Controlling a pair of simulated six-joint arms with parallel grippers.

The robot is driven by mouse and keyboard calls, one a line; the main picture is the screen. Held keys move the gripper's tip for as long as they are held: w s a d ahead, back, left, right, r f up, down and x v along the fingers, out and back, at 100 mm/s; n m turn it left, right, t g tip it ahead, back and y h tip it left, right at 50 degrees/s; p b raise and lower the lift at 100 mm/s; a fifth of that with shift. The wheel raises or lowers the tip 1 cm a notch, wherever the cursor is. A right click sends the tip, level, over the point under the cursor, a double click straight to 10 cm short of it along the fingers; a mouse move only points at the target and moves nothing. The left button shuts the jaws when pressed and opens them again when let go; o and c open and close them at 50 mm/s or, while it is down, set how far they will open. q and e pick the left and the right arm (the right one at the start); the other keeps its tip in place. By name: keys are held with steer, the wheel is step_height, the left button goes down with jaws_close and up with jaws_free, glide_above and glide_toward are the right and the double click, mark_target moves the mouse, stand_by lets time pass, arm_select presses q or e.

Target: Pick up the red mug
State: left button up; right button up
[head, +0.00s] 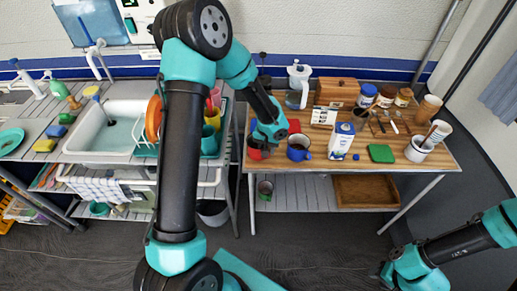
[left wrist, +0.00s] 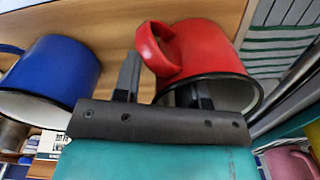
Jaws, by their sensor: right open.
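The red mug (head: 257,152) stands near the left end of the wooden table, partly hidden under my left gripper (head: 268,137). In the left wrist view the red mug (left wrist: 205,55) is close up, with its handle towards the fingers. My left gripper (left wrist: 162,88) has its two fingers apart: one is beside the handle, the other is at the mug's rim and appears to be inside it. Whether they press on the mug cannot be seen. My right gripper (head: 387,275) is low at the bottom right, open and away from the table.
A blue mug (head: 299,148) stands just right of the red mug; it also shows in the left wrist view (left wrist: 55,70). A milk carton (head: 341,141), green sponge (head: 381,153) and white mug (head: 419,149) are further right. A dish rack with cups (head: 212,120) is left.

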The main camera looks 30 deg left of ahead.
arm_select(q)
steer(key=shift+c, duration=0.3)
jaws_close()
stand_by(1.2)
